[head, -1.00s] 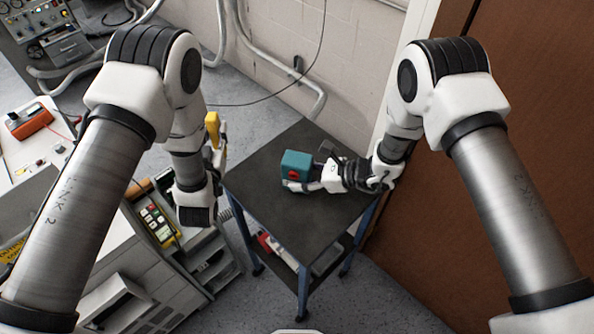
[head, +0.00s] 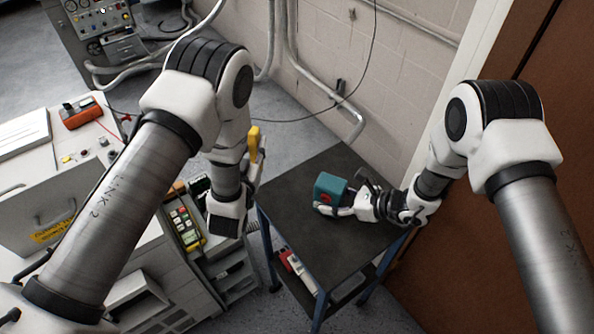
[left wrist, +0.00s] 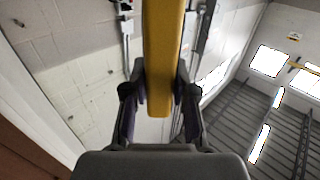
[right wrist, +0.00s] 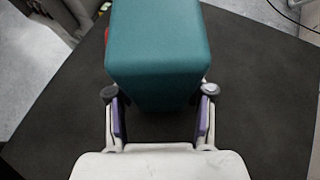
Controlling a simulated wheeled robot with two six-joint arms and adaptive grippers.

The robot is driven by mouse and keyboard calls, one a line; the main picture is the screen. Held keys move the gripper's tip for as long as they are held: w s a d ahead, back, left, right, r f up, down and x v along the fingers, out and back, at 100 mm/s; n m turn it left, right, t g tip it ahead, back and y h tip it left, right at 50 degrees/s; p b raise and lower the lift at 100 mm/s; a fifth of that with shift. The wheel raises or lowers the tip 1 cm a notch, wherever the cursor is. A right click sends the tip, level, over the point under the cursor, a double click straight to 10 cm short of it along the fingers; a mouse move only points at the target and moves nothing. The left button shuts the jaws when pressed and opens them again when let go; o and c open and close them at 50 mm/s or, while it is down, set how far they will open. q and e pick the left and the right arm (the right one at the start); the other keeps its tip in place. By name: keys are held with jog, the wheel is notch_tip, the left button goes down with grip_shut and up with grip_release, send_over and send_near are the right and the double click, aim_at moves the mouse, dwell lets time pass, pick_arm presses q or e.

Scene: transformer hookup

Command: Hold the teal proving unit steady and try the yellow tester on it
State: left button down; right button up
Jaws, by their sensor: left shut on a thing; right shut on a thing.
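The teal proving unit (head: 330,187) is a box with a red spot on its side, at the dark top of the cart. My right gripper (head: 349,206) is shut on it from the right; the right wrist view shows the teal box (right wrist: 160,50) between the fingers (right wrist: 160,115). The yellow tester (head: 254,143) stands upright in my left gripper (head: 252,172), left of the cart top and apart from the proving unit. In the left wrist view the tester (left wrist: 162,60) is between the closed fingers (left wrist: 160,95).
The cart top (head: 300,240) is otherwise clear. Its lower shelf holds a red and white item (head: 298,270). A brown door is at right.

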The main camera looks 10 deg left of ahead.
pick_arm(q)
jog(key=shift+w+d+r+m+h, duration=0.15)
jog(key=shift+d+m+h, duration=0.1)
jog(key=shift+m+h, duration=0.2)
jog(key=s+d+f+m+g+h, duration=0.1)
jog(key=s+d+m+g+h, duration=0.35)
jog(key=m+h, duration=0.4)
jog(key=s+d+f+m+g+h, duration=0.1)
jog(key=s+d+m+g+h, duration=0.4)
jog(key=m, duration=0.7)
jog(key=s+d+f+m+g+h, duration=0.1)
jog(key=s+f+m+g+h, duration=0.15)
jog(key=s+m+g, duration=0.6)
jog(key=s+d+f+m+g+h, duration=0.1)
jog(key=s+f+m+g, duration=0.3)
jog(key=s+m, duration=0.65)
jog(key=w+d+r+n+g, duration=0.1)
jog(key=w, duration=0.4)
jog(key=shift+w+d, duration=0.35)
jog(key=shift+w+d+y, duration=0.15)
jog(key=shift+w+y, duration=0.1)
jog(key=shift+w, duration=0.25)
pick_arm(e)
jog(key=shift+s, duration=0.1)
